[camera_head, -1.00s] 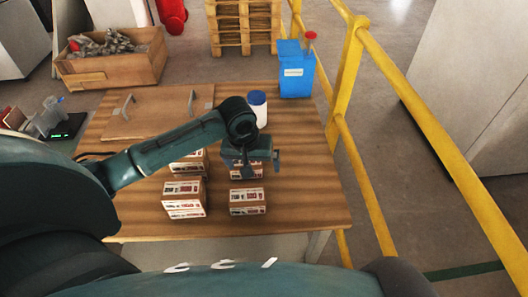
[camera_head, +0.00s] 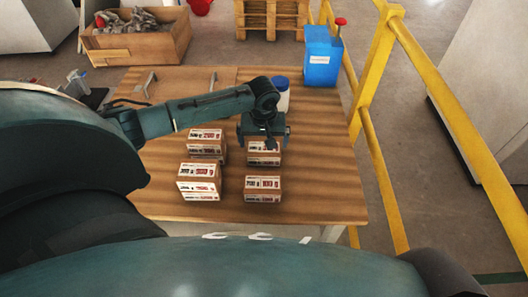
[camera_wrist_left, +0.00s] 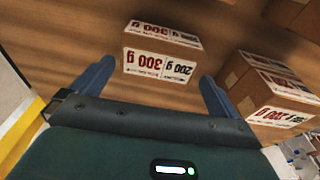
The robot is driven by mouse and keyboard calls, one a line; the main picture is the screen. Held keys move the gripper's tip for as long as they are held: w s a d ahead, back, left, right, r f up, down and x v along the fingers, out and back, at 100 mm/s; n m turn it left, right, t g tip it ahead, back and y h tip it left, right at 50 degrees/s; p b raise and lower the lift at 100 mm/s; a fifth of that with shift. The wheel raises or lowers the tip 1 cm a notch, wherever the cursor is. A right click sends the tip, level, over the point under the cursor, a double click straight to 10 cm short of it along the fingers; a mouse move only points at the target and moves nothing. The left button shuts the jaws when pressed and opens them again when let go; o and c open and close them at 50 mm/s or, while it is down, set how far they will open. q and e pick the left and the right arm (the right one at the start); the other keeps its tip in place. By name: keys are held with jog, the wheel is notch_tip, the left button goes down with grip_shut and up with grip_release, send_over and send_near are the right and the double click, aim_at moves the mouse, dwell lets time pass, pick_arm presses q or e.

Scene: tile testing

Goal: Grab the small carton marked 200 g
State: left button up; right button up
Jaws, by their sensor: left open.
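Several brown cartons with white, red and black labels stand on the wooden table (camera_head: 320,190). The small back right carton (camera_head: 264,157) is just below my left gripper (camera_head: 264,140), which partly covers its top. In the left wrist view this carton (camera_wrist_left: 160,62) lies between and beyond the open, empty fingers (camera_wrist_left: 155,85). Its upside-down label seems to read both 200 g and 300 g. A small front right carton (camera_head: 262,189) is nearer me. Two larger cartons, front left (camera_head: 199,182) and back left (camera_head: 206,143), stand beside them. My right gripper is out of view.
A blue-capped white bottle (camera_head: 281,98) stands just behind my left gripper. A blue container (camera_head: 322,60) is at the back right corner. A yellow rail (camera_head: 372,85) runs along the right. The table's right side is clear.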

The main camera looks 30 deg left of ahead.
aim_at(264, 147)
pick_arm(q)
jog(key=f, duration=0.4)
jog(key=shift+w, duration=0.25)
jog(key=shift+r, duration=0.1)
jog(key=shift+c, duration=0.6)
jog(key=c, duration=0.7)
